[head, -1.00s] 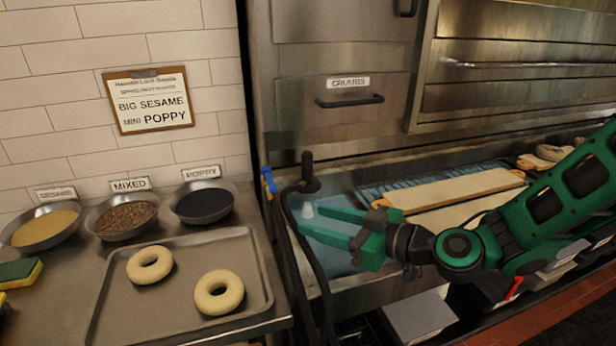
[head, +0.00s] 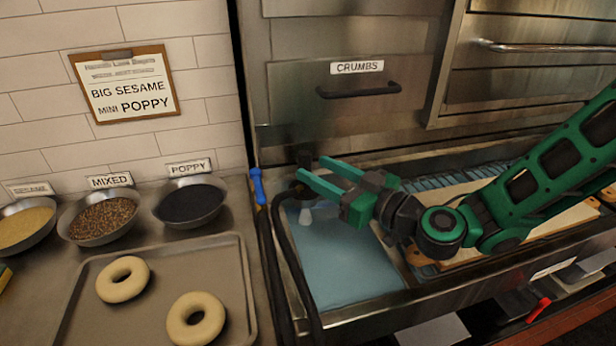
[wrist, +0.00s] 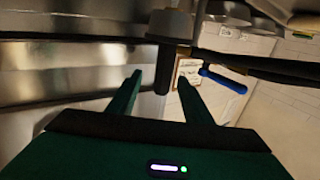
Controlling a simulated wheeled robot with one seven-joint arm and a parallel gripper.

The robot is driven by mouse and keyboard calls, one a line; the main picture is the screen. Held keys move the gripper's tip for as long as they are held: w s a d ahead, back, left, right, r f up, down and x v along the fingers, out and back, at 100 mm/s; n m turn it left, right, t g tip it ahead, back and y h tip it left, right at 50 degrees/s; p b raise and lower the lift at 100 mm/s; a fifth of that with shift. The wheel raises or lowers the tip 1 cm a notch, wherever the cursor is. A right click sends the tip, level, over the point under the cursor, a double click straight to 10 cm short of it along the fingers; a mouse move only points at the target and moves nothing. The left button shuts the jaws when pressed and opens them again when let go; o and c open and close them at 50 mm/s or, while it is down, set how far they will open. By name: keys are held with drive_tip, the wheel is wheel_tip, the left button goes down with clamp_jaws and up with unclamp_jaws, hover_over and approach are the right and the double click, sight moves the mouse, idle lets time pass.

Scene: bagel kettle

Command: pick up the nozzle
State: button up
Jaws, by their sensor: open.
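The nozzle (head: 306,214) hangs over the blue-lined basin, with a pale tip below and a black upright handle above. In the head view its middle is partly hidden by my gripper (head: 311,168). My gripper is open, with its green fingers pointing left at the handle. In the wrist view the black handle (wrist: 163,72) shows between the two fingertips or just beyond them; I cannot tell how deep it sits. The fingers do not look closed on it.
A black hose (head: 287,250) loops down the basin's left edge. A blue handle (head: 258,186) stands left of the nozzle. A tray (head: 150,330) with two dough rings and several topping bowls lie further left. A wooden board (head: 455,195) lies right, under my arm.

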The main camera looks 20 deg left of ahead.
drive_tip(key=x, duration=0.3)
drive_tip(key=shift+s+x, duration=0.2)
drive_tip(key=shift+x, duration=2.4)
clamp_jaws()
